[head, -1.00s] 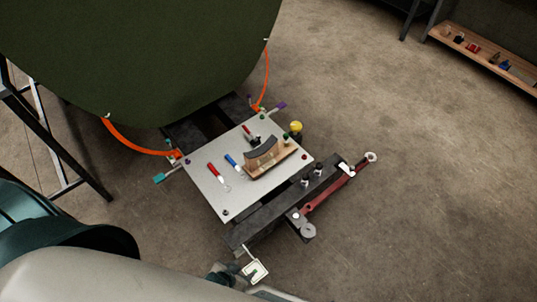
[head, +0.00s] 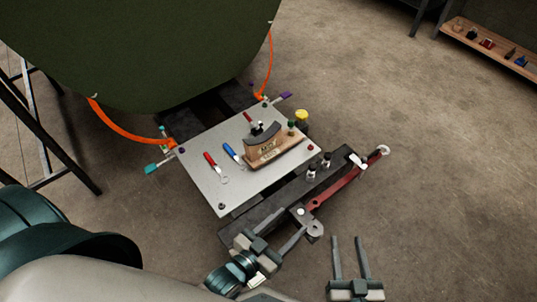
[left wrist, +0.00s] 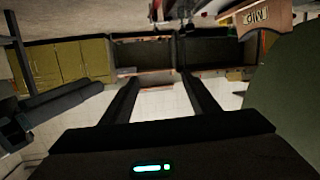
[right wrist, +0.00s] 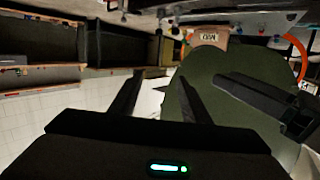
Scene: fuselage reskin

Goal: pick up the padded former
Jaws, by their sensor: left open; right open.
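The padded former (head: 277,153) is a wooden block with a dark curved pad on top. It sits on the light grey plate (head: 208,182) of the cart, towards its right side. It also shows at the top right of the left wrist view (left wrist: 262,18) and at the top of the right wrist view (right wrist: 213,37). My left gripper (head: 283,219) is open and empty, below the former in the head view, over the cart's dark front bar. My right gripper (head: 349,238) is open and empty, lower right of the cart, over the floor. Neither touches the former.
A red-handled tool (head: 216,167) and a blue-handled tool (head: 233,154) lie left of the former. A yellow-topped item (head: 301,116) stands behind it. A long red bar (head: 343,187) lies along the cart front.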

